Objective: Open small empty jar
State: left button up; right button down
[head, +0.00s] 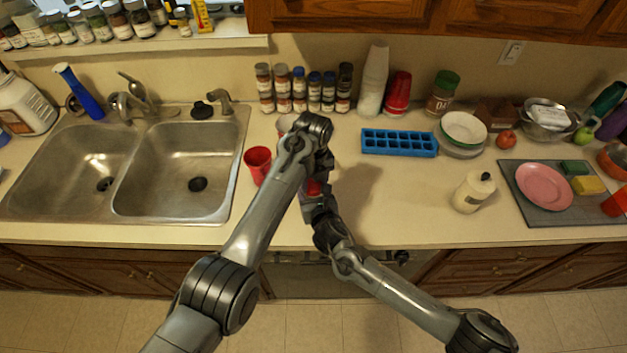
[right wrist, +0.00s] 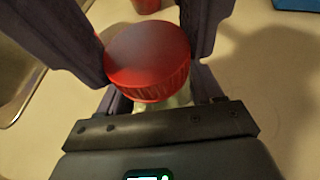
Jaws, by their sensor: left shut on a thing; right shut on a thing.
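The small jar has a red ribbed lid (right wrist: 148,58) and a pale greenish body (right wrist: 178,98), seen just below it in the right wrist view. In the head view only a bit of red lid (head: 313,187) shows between my grippers, over the counter's front part. My left gripper (head: 317,168) reaches down from above and is shut at the lid. My right gripper (head: 314,202) comes from the front and is shut on the jar's body, which it mostly hides. Dark fingers flank the lid in the right wrist view. The lid sits on the jar; whether it is loose cannot be told.
A red cup (head: 258,163) stands left of my grippers, near the double sink (head: 165,165). A blue ice tray (head: 399,142) lies behind on the right. A white bottle (head: 472,192) stands farther right. The counter (head: 405,205) between my grippers and that bottle is clear.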

pick_arm(q)
jog(key=n, duration=0.3)
jog(key=o, duration=1.2)
jog(key=shift+c, duration=0.2)
